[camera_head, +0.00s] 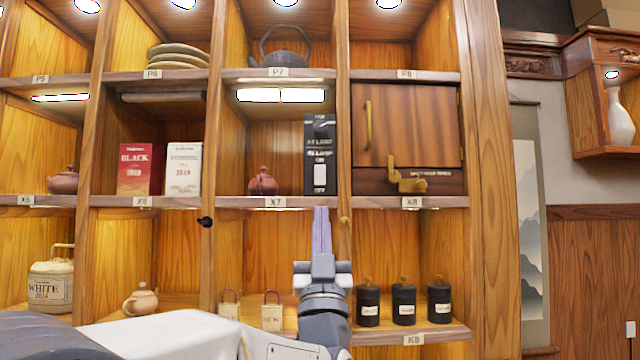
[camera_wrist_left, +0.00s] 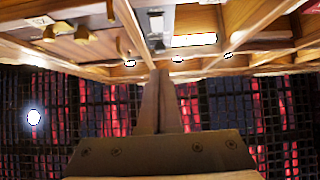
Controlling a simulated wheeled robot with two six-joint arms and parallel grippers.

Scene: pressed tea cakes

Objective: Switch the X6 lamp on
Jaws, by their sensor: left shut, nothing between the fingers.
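The X6 lamp (camera_head: 162,97) is a dark, unlit bar under the top of the X6 bay. A black switch panel (camera_head: 312,135) stands at the right side of the X7 bay. Its white rocker (camera_head: 320,177) sits between the words ON and OFF; its tilt is too small to tell. My left gripper (camera_head: 321,210) is shut and empty, fingers pointing up, just below the panel in the picture, in front of the X7 shelf edge. Its closed fingers also show in the left wrist view (camera_wrist_left: 155,100). The right gripper is not in view.
The X7 lamp (camera_head: 280,95) and X5 lamp (camera_head: 60,97) are lit. A red teapot (camera_head: 263,181) stands left of the panel. A wooden door (camera_head: 407,125) and brass latch (camera_head: 408,180) are to the right. Black canisters (camera_head: 404,304) stand on the lower shelf beside my arm.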

